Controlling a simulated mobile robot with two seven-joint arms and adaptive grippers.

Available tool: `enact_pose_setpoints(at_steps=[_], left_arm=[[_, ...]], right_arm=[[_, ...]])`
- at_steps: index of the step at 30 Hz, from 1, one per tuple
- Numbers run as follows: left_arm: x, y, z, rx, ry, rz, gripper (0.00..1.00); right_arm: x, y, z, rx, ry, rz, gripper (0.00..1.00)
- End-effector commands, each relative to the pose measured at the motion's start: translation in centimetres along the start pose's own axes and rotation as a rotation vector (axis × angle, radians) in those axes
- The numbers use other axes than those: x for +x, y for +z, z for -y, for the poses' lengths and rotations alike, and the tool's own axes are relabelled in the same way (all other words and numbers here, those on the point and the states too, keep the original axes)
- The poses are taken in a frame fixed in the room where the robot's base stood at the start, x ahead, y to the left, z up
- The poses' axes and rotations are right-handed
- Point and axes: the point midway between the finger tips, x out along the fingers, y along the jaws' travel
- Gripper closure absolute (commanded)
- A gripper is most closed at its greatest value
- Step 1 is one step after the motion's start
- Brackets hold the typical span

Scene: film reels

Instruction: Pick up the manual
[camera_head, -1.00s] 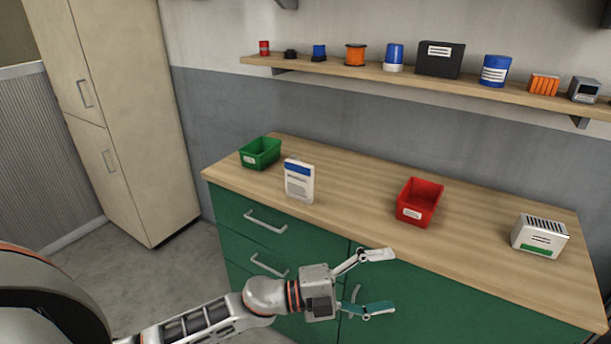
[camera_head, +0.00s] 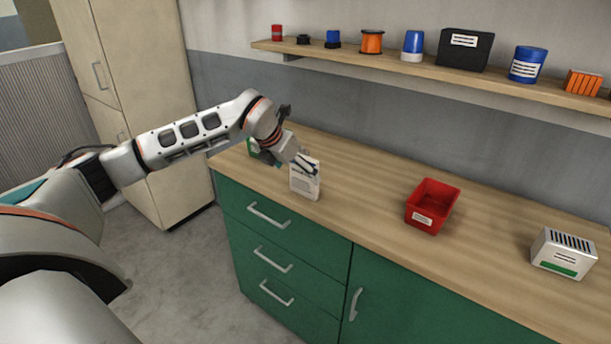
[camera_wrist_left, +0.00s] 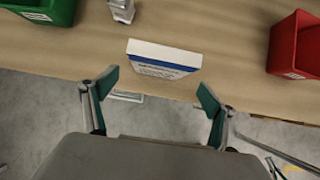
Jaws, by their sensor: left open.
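The manual (camera_head: 306,184) is a white, upright booklet with a blue band and printed text. It stands on the wooden worktop near its front edge. In the left wrist view the manual (camera_wrist_left: 163,58) is seen from above, ahead of and between the two spread fingers. My left gripper (camera_head: 302,165) is at the manual's top in the head view, covering part of its upper face. My left gripper (camera_wrist_left: 156,95) is open and holds nothing. I cannot tell whether a finger touches the manual. My right gripper is not in view.
A green bin (camera_wrist_left: 50,10) is left of the manual, mostly hidden behind my gripper in the head view. A red bin (camera_head: 432,206) and a white vented box (camera_head: 563,253) stand to the right. A shelf (camera_head: 420,73) with several items runs above. The worktop between manual and red bin is clear.

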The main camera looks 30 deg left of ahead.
Motion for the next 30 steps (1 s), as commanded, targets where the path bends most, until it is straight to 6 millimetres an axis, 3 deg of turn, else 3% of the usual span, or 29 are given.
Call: enact_pose_setpoints(at_steps=[15, 24, 30], left_arm=[[6.2, 0.3, -0.2, 0.0, -0.005, -0.002, 0.15], [6.8, 0.3, -0.2, 0.002, -0.005, -0.001, 0.15], [6.8, 0.3, -0.2, 0.002, -0.005, -0.001, 0.59]], right_arm=[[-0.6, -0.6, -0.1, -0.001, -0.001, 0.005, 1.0], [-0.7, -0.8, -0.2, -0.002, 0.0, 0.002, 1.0], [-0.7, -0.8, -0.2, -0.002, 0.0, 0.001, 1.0]])
